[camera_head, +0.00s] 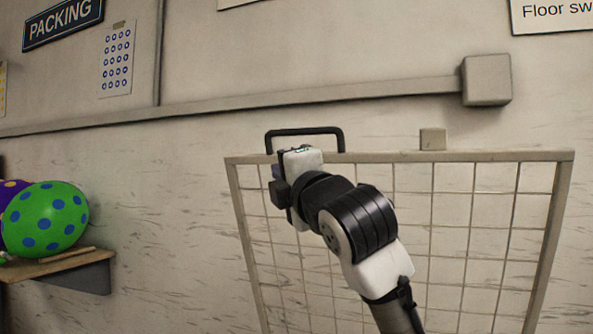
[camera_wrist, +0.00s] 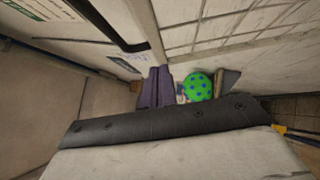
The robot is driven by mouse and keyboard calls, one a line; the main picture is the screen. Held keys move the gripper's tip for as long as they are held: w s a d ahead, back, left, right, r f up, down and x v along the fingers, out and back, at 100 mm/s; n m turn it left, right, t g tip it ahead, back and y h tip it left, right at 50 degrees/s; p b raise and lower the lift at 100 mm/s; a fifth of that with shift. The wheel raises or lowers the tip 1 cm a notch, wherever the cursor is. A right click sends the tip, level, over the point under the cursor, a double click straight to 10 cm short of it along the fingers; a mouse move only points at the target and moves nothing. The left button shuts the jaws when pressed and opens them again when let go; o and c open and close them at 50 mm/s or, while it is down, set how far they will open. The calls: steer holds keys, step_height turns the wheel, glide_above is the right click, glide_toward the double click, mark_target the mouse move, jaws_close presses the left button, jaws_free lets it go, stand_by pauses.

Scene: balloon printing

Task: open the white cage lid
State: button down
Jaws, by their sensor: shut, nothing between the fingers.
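The white cage lid (camera_head: 450,157) is a pale wire-grid panel that stands roughly upright in front of the wall in the head view. Its grid also shows in the wrist view (camera_wrist: 235,40). A black bar handle (camera_head: 305,131) rises from its top edge at the left; it crosses the upper left of the wrist view (camera_wrist: 112,34). My gripper (camera_wrist: 156,72) is shut and empty, with its fingers together below the handle in the wrist picture. In the head view my wrist covers part of the lid's upper left, just below the handle, and hides the fingertips.
A green balloon with blue dots (camera_head: 45,219) and a purple one (camera_head: 10,190) sit by a small wall shelf (camera_head: 75,272) at the left. A conduit (camera_head: 300,100) runs along the wall to a grey box (camera_head: 486,80). Bare wall lies between shelf and lid.

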steer(key=shift+w+d+r+p, duration=0.2)
steer(key=shift+w+d, duration=0.05)
steer(key=shift+w, duration=0.3)
steer(key=shift+w+d+r+p, duration=0.2)
steer(key=shift+w+r+p, duration=0.05)
steer(key=shift+w, duration=0.35)
steer(key=shift+w+d+r+p, duration=0.2)
steer(key=shift+w+d, duration=0.05)
steer(key=shift+w, duration=0.3)
steer(key=w+r+p, duration=0.1)
steer(key=w, duration=0.1)
steer(key=w+d+r+p, duration=0.1)
steer(key=p, duration=0.1)
steer(key=w+d+r+p, duration=0.1)
steer(key=w+p, duration=0.1)
steer(key=shift+w+d, duration=0.2)
steer(key=shift+w, duration=0.15)
steer(key=w+d+m+g+p, duration=0.1)
steer(key=w+p, duration=0.1)
steer(key=w, duration=0.2)
steer(key=w+d+r+m+h+p, duration=0.1)
steer(key=w+d+p, duration=0.1)
steer(key=w+p, duration=0.1)
steer(key=shift+w+d+r+m+g, duration=0.15)
steer(key=shift+w+d+m+g, duration=0.2)
steer(key=shift+w, duration=0.25)
steer(key=shift+a, duration=0.15)
